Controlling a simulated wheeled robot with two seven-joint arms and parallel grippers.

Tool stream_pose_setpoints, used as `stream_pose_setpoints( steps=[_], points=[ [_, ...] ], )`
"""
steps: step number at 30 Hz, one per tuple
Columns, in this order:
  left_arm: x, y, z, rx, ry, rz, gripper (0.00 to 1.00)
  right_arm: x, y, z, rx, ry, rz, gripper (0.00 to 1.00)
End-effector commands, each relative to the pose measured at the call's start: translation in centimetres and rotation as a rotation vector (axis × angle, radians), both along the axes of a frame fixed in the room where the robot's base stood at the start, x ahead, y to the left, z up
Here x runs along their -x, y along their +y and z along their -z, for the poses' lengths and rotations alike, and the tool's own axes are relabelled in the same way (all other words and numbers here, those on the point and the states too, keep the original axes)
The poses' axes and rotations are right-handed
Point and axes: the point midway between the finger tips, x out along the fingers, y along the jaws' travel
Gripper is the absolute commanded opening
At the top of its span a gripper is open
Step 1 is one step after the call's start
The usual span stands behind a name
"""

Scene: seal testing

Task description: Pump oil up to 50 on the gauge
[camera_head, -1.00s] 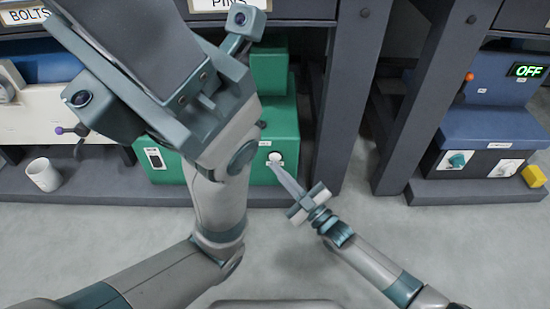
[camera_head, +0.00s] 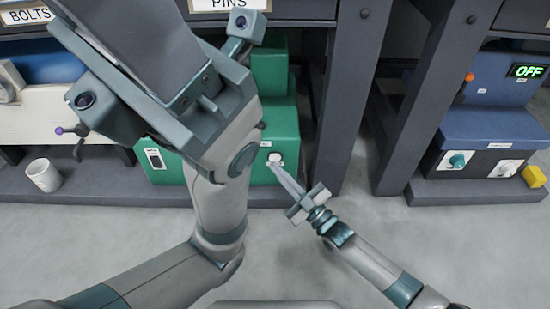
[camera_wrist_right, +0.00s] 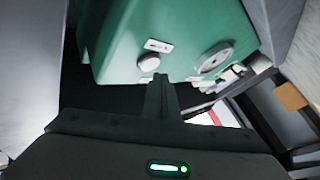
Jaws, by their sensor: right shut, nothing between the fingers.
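A green machine (camera_head: 285,124) stands on the low shelf, partly hidden by my left arm. On its front is a round white button (camera_head: 275,157) with a small label above it. My right gripper (camera_head: 275,168) is shut and empty, its tips just below the button; I cannot tell whether they touch. In the right wrist view the shut fingers (camera_wrist_right: 160,80) point at the green face, just below and right of the button (camera_wrist_right: 149,63). A round grey fitting (camera_wrist_right: 214,57) is to the right there. No gauge reading is legible. My left gripper's fingers do not show.
A dark post (camera_head: 350,100) stands just right of the green machine. A blue machine (camera_head: 490,127) with an OFF display (camera_head: 528,71) and a yellow block (camera_head: 534,176) are at the right. A white mug (camera_head: 44,175) stands at the left. The grey floor in front is open.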

Motion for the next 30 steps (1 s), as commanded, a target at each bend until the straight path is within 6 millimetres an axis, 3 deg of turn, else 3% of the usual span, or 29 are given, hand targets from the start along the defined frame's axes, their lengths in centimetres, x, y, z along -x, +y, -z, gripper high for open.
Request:
stream_pose_setpoints(
  steps=[30],
  points=[
    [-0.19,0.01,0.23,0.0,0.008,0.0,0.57,-0.78,0.01,-0.04,0.0,-0.001,0.0,0.0]
  ],
)
